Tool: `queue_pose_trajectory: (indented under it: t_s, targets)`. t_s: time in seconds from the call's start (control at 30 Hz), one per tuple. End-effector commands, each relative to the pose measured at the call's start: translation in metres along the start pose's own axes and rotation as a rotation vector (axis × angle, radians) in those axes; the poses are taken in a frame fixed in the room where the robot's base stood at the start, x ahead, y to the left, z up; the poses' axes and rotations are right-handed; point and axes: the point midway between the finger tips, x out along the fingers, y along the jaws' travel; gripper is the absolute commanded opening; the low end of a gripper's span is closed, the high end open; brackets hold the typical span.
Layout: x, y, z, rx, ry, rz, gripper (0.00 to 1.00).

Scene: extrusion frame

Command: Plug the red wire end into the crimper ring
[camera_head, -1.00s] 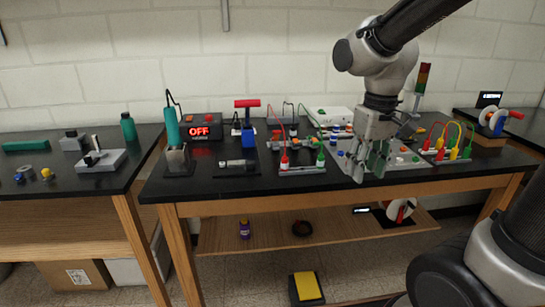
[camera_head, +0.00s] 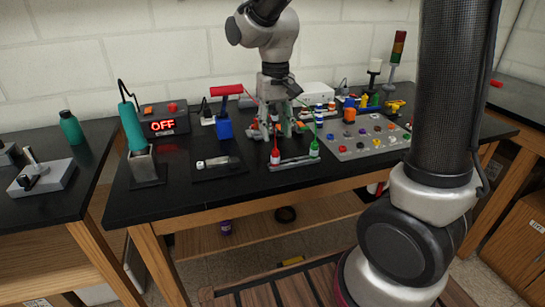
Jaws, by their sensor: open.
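A red plug (camera_head: 275,157) stands upright at the left end of a low grey rail (camera_head: 295,163), with a thin red wire rising from it. A green plug (camera_head: 314,151) stands at the right end. A blue device with a red handle (camera_head: 225,129) stands to the left; it looks like the crimper, but I cannot make out its ring. My gripper (camera_head: 283,136) points down, open, just behind the rail and between the two wires in the picture. I cannot tell whether it touches a wire. It partly hides grey and orange parts behind it.
A teal-handled tool in a grey holder (camera_head: 142,165), a box reading OFF (camera_head: 164,124) and a flat black plate (camera_head: 219,168) are at left. A grey panel with coloured knobs (camera_head: 352,148) lies right of the rail. The front table strip is bare.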

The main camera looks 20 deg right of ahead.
Motion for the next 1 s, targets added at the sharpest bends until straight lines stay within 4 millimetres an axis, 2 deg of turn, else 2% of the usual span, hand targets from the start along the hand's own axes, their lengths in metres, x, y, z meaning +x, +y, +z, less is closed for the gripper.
queue_pose_trajectory:
  t_s: [0.17,0.33,0.8,1.0]
  targets:
    - [0.001,0.0,0.0,-0.001,0.0,0.0,0.42]
    - [0.01,0.0,0.0,-0.002,-0.002,0.001,0.42]
    - [0.073,0.0,0.001,-0.002,-0.003,0.001,0.42]
    - [0.087,0.0,0.0,-0.002,-0.001,0.001,0.42]
